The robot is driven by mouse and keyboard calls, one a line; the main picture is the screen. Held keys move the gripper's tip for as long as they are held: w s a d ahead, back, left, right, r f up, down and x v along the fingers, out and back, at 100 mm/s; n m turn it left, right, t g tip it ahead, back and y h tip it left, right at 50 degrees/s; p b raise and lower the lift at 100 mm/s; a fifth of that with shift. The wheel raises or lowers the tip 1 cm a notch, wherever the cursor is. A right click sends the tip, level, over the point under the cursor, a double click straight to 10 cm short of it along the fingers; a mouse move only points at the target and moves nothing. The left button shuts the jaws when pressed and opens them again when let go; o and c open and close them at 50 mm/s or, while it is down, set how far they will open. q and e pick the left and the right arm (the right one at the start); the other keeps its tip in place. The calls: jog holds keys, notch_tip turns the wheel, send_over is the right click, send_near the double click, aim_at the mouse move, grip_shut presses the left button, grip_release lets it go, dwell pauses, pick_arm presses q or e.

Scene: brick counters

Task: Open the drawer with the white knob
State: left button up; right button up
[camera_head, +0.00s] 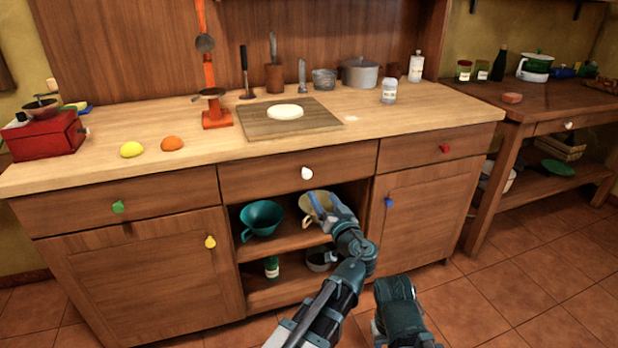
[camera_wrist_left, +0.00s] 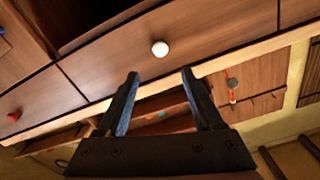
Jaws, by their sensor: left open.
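The drawer with the white knob (camera_head: 265,181) is the middle one under the counter top, and it looks closed. Its white knob (camera_head: 307,173) is bare. My left gripper (camera_head: 335,205) is below and slightly right of the knob, in front of the open shelf. In the left wrist view, the white knob (camera_wrist_left: 160,48) shows just beyond the fingertips and roughly centred between them. The gripper (camera_wrist_left: 160,76) is open and empty there, apart from the knob. The drawer front (camera_wrist_left: 210,35) also shows there. My right gripper is not in view.
The drawers beside it have a green knob (camera_head: 118,207) and a red knob (camera_head: 446,148). A blue knob (camera_head: 389,202) is on the right door. A teal bowl (camera_head: 262,218) and a beige cup (camera_head: 315,208) stand on the shelf below. A side table (camera_head: 480,98) is at right.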

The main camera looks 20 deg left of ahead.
aim_at(308, 175)
pick_arm(q)
jog(key=x, duration=1.2)
jog(key=shift+w+a, duration=0.1)
jog(key=shift+a, duration=0.05)
grip_shut()
dwell(1.0)
